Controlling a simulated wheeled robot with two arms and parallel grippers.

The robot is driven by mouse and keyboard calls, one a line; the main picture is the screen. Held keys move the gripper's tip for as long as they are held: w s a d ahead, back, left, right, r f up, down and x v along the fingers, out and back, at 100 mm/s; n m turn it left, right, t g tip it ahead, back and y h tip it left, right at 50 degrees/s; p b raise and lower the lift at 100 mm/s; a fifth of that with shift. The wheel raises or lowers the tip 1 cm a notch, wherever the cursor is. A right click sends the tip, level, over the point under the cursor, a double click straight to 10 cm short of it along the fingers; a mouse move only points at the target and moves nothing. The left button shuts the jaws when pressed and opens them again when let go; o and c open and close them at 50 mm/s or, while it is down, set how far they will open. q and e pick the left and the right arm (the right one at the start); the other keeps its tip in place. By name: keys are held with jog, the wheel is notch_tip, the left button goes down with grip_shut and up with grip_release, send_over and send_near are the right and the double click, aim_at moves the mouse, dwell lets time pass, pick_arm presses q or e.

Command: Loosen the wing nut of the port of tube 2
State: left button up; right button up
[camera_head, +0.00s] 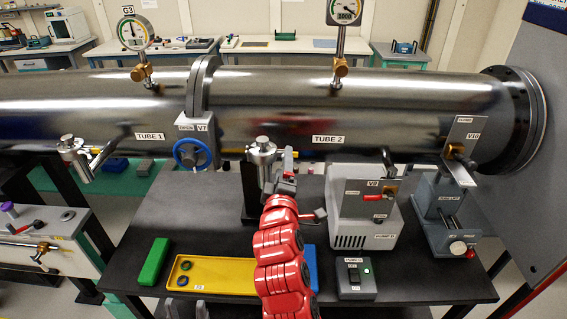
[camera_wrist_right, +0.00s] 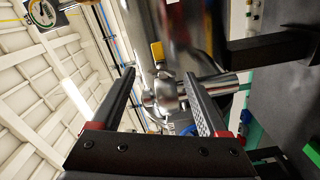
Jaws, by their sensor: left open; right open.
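The wing nut is not clearly made out in the head view, where the gripper covers that side. My left gripper (camera_head: 186,308) shows only its grey fingertips at the bottom edge, apart and empty.
The grey pump box (camera_head: 365,215) stands right of my arm, with a switch box (camera_head: 355,279) in front. A blue handwheel (camera_head: 192,154) is left of the port.

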jog(key=shift+w+f, duration=0.1)
jog(key=shift+w, duration=0.25)
grip_shut()
jog(key=shift+n+p, duration=0.45)
jog(key=shift+n, duration=0.75)
grip_release()
